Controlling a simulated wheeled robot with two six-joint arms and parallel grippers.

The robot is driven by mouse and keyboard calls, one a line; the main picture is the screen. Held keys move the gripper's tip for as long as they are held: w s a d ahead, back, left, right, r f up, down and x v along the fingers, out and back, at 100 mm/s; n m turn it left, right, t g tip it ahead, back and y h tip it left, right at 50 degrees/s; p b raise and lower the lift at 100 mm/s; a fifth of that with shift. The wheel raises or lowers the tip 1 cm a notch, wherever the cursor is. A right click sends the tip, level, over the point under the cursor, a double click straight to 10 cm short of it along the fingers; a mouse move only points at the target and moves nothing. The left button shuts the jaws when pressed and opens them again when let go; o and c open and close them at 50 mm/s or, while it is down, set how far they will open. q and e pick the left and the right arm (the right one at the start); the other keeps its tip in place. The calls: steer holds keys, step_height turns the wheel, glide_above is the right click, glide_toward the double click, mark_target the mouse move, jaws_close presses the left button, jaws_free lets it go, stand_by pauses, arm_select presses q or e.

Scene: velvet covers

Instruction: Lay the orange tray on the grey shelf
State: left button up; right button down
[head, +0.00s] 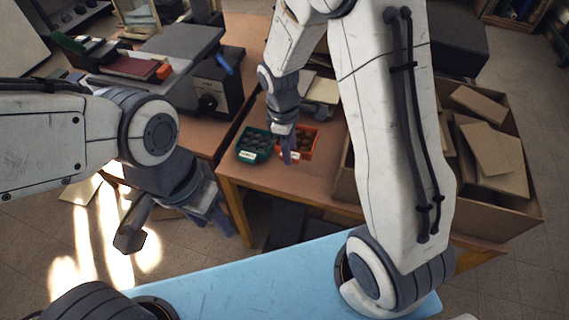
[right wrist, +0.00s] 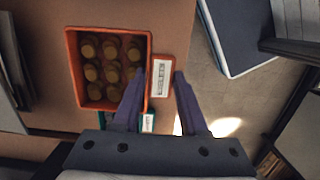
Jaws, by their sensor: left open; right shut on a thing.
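The orange tray (head: 313,153) stands on the brown table, holding several round brown-topped items. In the right wrist view the orange tray (right wrist: 108,29) has a white label on its near side tab. A flat grey surface (head: 178,42) on the left table may be the grey shelf; I cannot tell for certain. My left gripper (head: 218,217) is open and empty, over the floor at the table's left.
A green tray (head: 253,158) with dark items sits left of the orange tray, close to it. A cardboard box (head: 510,205) with loose card pieces stands right. A black-and-grey machine (head: 215,90) stands on the left table. Papers lie behind the trays.

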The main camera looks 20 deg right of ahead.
step_height(320, 180, down, 7)
steer(key=shift+f+b, duration=0.2)
steer(key=shift+b, duration=0.15)
steer(key=shift+f, duration=0.15)
steer(key=shift+c, duration=2.2)
jaws_free()
